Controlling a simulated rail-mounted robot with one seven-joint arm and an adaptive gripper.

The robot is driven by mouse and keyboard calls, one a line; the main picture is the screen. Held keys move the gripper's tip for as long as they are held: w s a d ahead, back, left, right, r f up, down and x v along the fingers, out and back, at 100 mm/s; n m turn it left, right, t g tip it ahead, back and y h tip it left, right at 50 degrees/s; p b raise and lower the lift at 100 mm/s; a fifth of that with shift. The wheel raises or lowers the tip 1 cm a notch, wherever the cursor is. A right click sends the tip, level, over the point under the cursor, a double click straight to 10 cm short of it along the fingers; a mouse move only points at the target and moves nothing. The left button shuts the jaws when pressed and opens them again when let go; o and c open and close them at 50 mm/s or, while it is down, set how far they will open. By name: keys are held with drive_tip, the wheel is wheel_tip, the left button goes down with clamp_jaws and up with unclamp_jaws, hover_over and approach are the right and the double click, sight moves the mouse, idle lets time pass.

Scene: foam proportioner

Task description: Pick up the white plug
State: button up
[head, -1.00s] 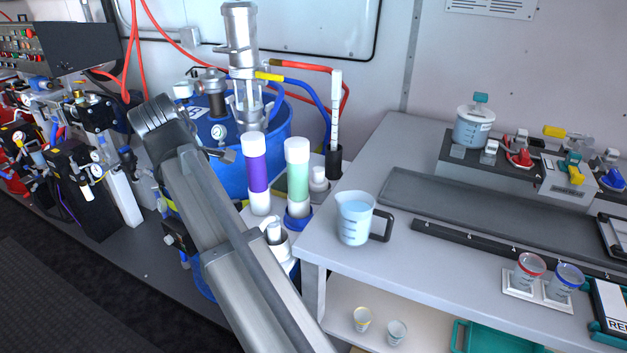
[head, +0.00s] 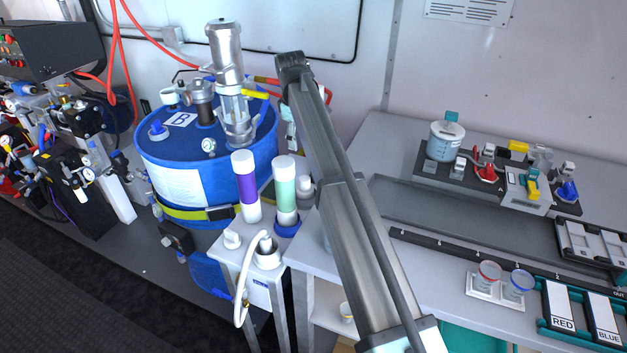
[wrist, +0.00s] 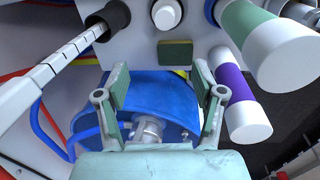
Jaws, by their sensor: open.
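My gripper (wrist: 160,73) is open and empty in the wrist view, its two green-padded fingers spread apart. A small white piece (wrist: 165,14), which may be the white plug, stands on the stand beyond the fingertips, near the top edge of the wrist view. In the head view, a short white piece (head: 305,189) stands beside the green-banded tube. Another small white piece (head: 232,240) sits at the stand's front left corner. I cannot tell for certain which is the plug. My arm hides most of my gripper in the head view.
Purple-banded (head: 246,187) and green-banded (head: 285,190) tubes stand close by. A white hose (head: 240,298) hangs off the stand's front. A white graduated stick (wrist: 45,78) rises on the left in the wrist view. The blue drum (head: 160,150) stands behind.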

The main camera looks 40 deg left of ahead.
sight(305, 178)
drive_tip(key=shift+m+g, duration=0.4)
drive_tip(key=shift+g, duration=0.3)
drive_tip(key=f+p, duration=0.1)
drive_tip(key=f, duration=0.3)
drive_tip(key=w+f+p, duration=0.1)
drive_tip(key=f+p, duration=0.1)
drive_tip(key=f, duration=0.2)
drive_tip(key=f+p, duration=0.1)
drive_tip(key=f, duration=0.4)
drive_tip(key=shift+w+d, duration=0.25)
drive_tip(key=shift+d, duration=0.15)
drive_tip(key=shift+f+p, duration=1.55)
drive_tip(key=shift+f, duration=0.95)
drive_tip(key=c, duration=1.3)
